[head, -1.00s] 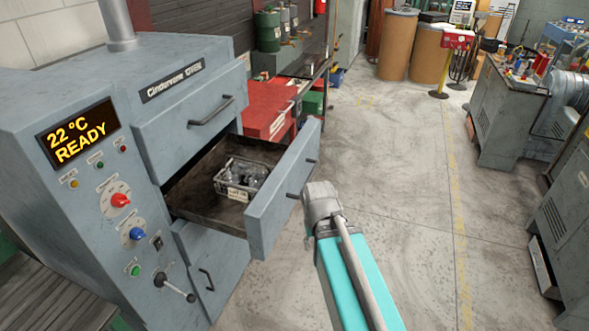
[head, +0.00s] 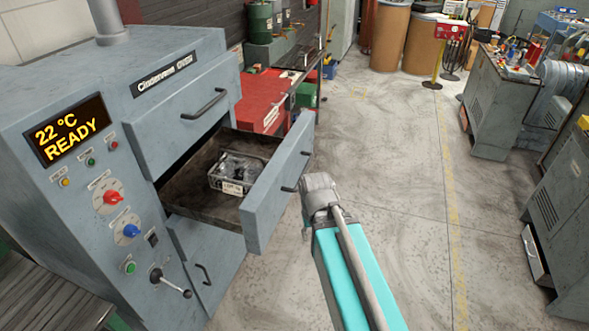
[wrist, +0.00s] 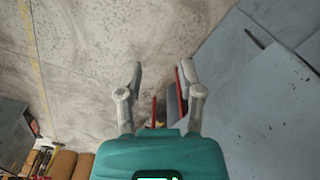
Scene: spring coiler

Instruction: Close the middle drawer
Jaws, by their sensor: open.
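The middle drawer (head: 278,192) of the grey-blue oven stands pulled far out, between the shut-looking upper front and the lower front. It has a dark handle (head: 289,189) on its outer face. A basket (head: 234,175) with clear glassy items lies inside the drawer. My gripper (wrist: 161,72) is open with nothing between its fingers in the wrist view. A grey-blue panel (wrist: 275,80) lies to the right of the fingers there; contact cannot be told.
The oven (head: 75,75) has a lit display (head: 67,130), knobs and a lever (head: 170,283) on its left part. A red cabinet (head: 270,98) stands behind the drawer. The concrete floor (head: 390,180) to the right is clear. Grey machines (head: 495,110) stand farther right.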

